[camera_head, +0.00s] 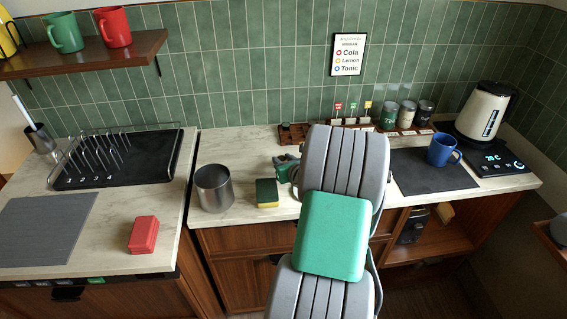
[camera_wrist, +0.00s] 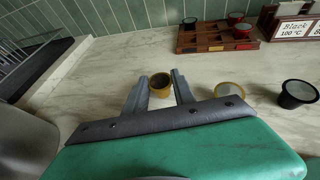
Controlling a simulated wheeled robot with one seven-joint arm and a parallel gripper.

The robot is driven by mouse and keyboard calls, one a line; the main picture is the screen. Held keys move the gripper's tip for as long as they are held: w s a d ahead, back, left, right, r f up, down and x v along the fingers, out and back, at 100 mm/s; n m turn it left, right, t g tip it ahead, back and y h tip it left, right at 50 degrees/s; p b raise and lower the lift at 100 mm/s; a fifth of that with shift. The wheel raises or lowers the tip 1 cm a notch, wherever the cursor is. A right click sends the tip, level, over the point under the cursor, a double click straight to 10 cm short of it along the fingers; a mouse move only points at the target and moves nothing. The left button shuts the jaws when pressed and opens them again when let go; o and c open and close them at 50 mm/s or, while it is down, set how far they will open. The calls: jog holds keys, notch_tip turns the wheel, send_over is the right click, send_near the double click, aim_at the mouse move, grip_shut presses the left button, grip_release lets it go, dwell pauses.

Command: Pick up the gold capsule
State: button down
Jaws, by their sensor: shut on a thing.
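The gold capsule (camera_wrist: 160,82) sits between the two fingers of my gripper (camera_wrist: 160,88) in the wrist view. It has a gold rim and a dark inside. My gripper is shut on it, low over the pale counter; I cannot tell whether the capsule still touches the counter. A second capsule with a gold-yellow rim and a pale lid (camera_wrist: 229,90) stands to the right, partly hidden by my gripper's body. In the head view my gripper (camera_head: 287,170) shows only in part beside my arm, and the capsule in it cannot be made out.
A black capsule (camera_wrist: 297,94) stands further right. A wooden capsule rack (camera_wrist: 190,43) with red and dark capsules is behind. A steel canister (camera_head: 214,188) and a sponge (camera_head: 266,193) stand left of my gripper. A blue mug (camera_head: 441,151) and kettle (camera_head: 484,112) are at right.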

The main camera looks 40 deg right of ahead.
jog(key=s+a+r, duration=0.8)
jog(key=s+r, duration=0.3)
jog(key=r, duration=0.1)
jog(key=shift+s, duration=0.3)
